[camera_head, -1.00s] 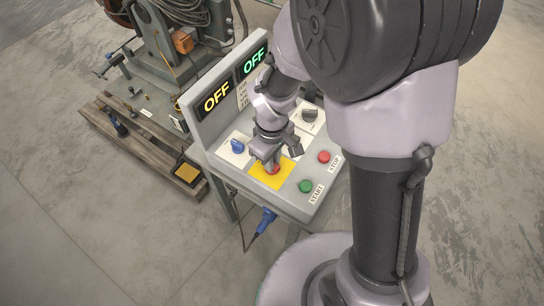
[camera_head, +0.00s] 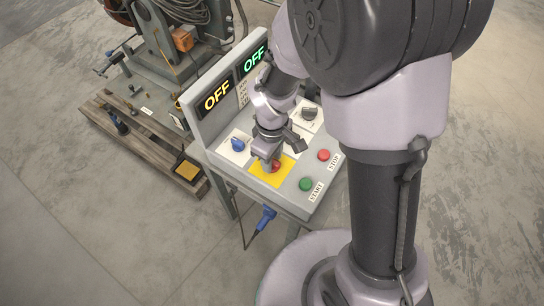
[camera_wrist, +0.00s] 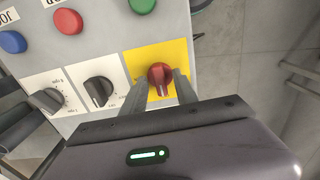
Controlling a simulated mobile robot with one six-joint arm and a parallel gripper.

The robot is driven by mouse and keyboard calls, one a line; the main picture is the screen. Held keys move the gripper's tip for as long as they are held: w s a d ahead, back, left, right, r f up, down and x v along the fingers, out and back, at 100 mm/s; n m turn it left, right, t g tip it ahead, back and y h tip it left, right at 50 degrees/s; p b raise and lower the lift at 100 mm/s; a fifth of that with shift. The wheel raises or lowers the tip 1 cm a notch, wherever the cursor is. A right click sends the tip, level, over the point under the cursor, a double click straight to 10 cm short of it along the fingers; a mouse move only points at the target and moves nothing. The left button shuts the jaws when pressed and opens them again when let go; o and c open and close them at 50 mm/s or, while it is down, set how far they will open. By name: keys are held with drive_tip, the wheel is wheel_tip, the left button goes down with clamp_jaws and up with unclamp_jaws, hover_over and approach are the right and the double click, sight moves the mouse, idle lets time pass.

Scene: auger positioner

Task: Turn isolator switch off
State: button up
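The red isolator switch (camera_head: 276,165) is a round knob on a yellow plate (camera_head: 284,172) at the front of the control panel. In the wrist view, the red knob (camera_wrist: 160,76) sits between the two fingertips. Its raised grip points down the picture toward my gripper. My gripper (camera_head: 266,160) is over the yellow plate. In the wrist view, my gripper (camera_wrist: 161,88) is open, with one finger on each side of the knob and small gaps beside its grip. Part of the yellow plate is hidden by my gripper.
Two displays (camera_head: 217,95) read OFF. A wooden pallet (camera_head: 150,150) lies left of the panel.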

wheel_tip(320, 180, up, 17)
drive_tip(key=p, duration=0.6)
drive_tip(key=shift+r+p, duration=0.2)
drive_tip(key=shift+p, duration=0.1)
drive_tip(key=s+d+r+m+t+y+b, duration=0.1)
drive_tip(key=s+d+r+m+t+b, duration=0.1)
drive_tip(key=m, duration=0.5)
drive_tip(key=s+d+r+m+t+y+b, duration=0.1)
drive_tip(key=s+d+r+m+t+b, duration=0.1)
drive_tip(key=s+m+b, duration=0.5)
drive_tip(key=s+d+m+t, duration=0.1)
drive_tip(key=s+d, duration=0.1)
drive_tip(key=shift+s+d+t, duration=0.25)
drive_tip(key=shift+d+t, duration=0.15)
